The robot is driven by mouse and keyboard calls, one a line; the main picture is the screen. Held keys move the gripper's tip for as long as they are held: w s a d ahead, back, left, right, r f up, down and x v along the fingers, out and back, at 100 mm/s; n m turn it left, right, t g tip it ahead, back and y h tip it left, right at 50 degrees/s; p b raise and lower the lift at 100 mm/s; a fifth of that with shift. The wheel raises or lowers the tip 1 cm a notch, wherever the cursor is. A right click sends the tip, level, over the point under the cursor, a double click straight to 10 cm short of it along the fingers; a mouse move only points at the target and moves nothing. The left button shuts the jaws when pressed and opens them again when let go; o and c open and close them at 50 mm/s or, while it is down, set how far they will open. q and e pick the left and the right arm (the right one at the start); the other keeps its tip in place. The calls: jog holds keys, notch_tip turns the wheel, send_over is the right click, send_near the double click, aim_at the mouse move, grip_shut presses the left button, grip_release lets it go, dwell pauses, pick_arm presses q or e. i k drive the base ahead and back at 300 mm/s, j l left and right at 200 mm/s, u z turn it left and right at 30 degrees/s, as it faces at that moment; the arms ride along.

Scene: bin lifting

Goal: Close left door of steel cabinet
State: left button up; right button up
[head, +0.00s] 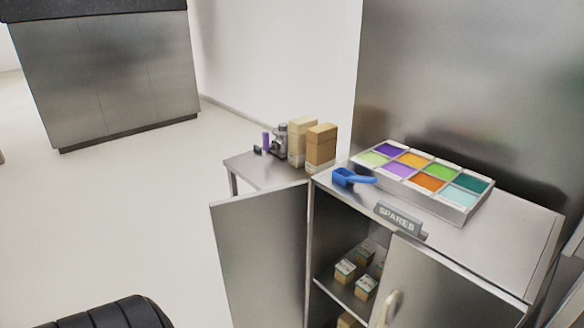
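The steel cabinet (455,240) stands at the right, with a SPARES sign (399,219) on its top front edge. Its left door (258,258) is swung wide open toward the left, showing its flat face. Its right door (450,290) looks shut, with a pale handle (391,306) near its left edge. Through the open left side, several small boxes (345,270) show on an inner shelf (352,298). The lower parts of the cabinet and of both doors are cut off by the picture's bottom edge. Neither of my grippers is in view.
On the cabinet top are a tray of coloured compartments (468,211) and a blue scoop (350,177). A side table (250,168) behind the left door holds cartons (321,146) and small items. A steel counter (110,85) stands far left. The floor (120,215) left of the door is clear.

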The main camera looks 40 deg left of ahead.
aim_at(261, 236)
jog(key=j+z, duration=0.35)
jog(key=k+j+z, duration=0.1)
jog(key=j+z, duration=0.3)
jog(key=k+j, duration=0.1)
jog(key=j, duration=0.3)
jog(key=k+j+z, duration=0.15)
jog(key=j, duration=0.65)
jog(key=k+j+z, duration=0.1)
jog(key=j, duration=0.3)
jog(key=k+j, duration=0.25)
jog(key=k+j+z, duration=0.15)
jog(key=j, duration=0.35)
jog(key=k+j, duration=0.15)
jog(key=j, duration=0.2)
jog(key=k+j, duration=0.15)
jog(key=j, duration=0.2)
jog(key=k+j, duration=0.15)
jog(key=j, duration=0.15)
jog(key=k+j, duration=0.15)
jog(key=j, duration=0.2)
